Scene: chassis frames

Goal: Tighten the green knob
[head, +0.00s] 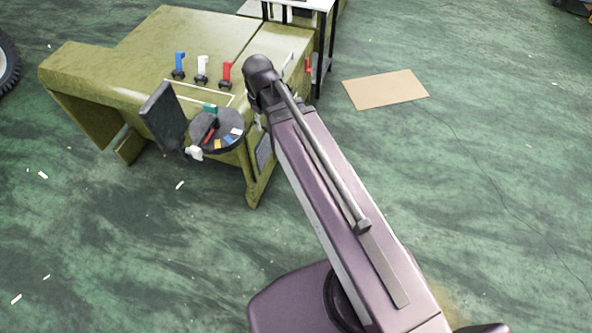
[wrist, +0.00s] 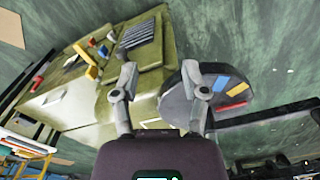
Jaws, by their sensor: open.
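A small green piece (head: 210,107), which may be the green knob, shows at the top edge of a dark round disc (head: 230,144) on the olive machine (head: 125,60) in the head view. The disc also carries red, white, blue and yellow marks. In the wrist view, the disc (wrist: 176,103) is just right of my gripper (wrist: 159,67), partly behind its right finger. I cannot make out the green piece there. My gripper is open with nothing between its fingers. In the head view the gripper itself is hidden by my arm.
Blue (head: 180,63), white (head: 202,68) and red (head: 226,73) levers stand on the machine above the disc. A dark panel (head: 163,117) juts out left of the disc. A tan sheet (head: 385,90) lies on the open green floor at right.

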